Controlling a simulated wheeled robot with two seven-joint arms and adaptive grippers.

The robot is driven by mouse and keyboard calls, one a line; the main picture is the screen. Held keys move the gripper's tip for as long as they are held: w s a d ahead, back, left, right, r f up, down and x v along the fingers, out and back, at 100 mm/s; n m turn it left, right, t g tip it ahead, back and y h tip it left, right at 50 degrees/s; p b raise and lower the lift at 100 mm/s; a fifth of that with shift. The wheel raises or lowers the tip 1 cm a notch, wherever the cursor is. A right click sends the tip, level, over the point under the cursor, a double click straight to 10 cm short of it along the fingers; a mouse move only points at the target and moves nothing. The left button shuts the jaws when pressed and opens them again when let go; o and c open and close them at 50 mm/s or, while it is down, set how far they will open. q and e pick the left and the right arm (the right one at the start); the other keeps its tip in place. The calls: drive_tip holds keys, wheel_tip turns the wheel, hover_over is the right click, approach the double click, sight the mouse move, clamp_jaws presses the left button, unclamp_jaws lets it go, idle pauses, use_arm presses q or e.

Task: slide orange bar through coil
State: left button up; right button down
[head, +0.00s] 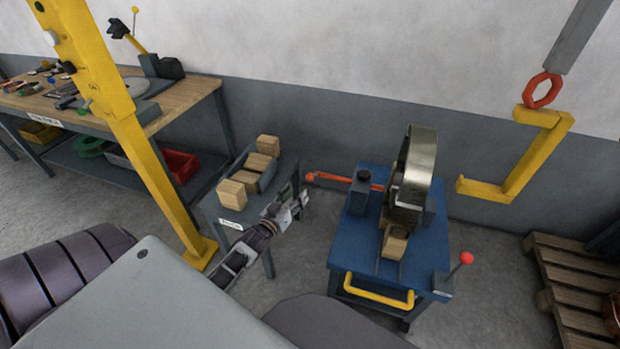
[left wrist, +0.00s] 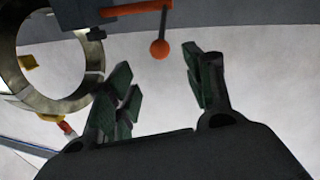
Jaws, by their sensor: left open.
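The orange bar (head: 329,178) lies level at the left side of the blue stand (head: 432,262), running through a dark post (head: 361,192) toward the coil. Its outer end has a round orange knob, which also shows in the left wrist view (left wrist: 160,49). The metal coil (head: 420,160) stands upright on the stand; it is a wide ring in the left wrist view (left wrist: 22,80). I cannot tell whether the bar's inner end enters the coil. My left gripper (head: 297,195) is open and empty, apart from the knob. Its fingers (left wrist: 160,85) show in the wrist view. My right gripper is out of view.
A small table (head: 207,206) with wooden blocks (head: 231,193) stands beside my left gripper. A yellow post (head: 158,180) rises at the left. A yellow hook (head: 525,165) hangs at the right. A pallet (head: 575,275) lies at the far right.

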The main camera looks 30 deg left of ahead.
sight(308, 180)
use_arm(q)
drive_tip(key=shift+w+a+b, duration=0.15)
drive_tip(key=shift+w+b, duration=0.15)
drive_tip(key=shift+w, duration=4.4)
drive_tip(key=shift+w+b, duration=0.3)
drive_tip(key=shift+w, duration=0.4)
drive_tip(key=shift+w+a, duration=0.1)
drive_tip(key=shift+w, duration=0.05)
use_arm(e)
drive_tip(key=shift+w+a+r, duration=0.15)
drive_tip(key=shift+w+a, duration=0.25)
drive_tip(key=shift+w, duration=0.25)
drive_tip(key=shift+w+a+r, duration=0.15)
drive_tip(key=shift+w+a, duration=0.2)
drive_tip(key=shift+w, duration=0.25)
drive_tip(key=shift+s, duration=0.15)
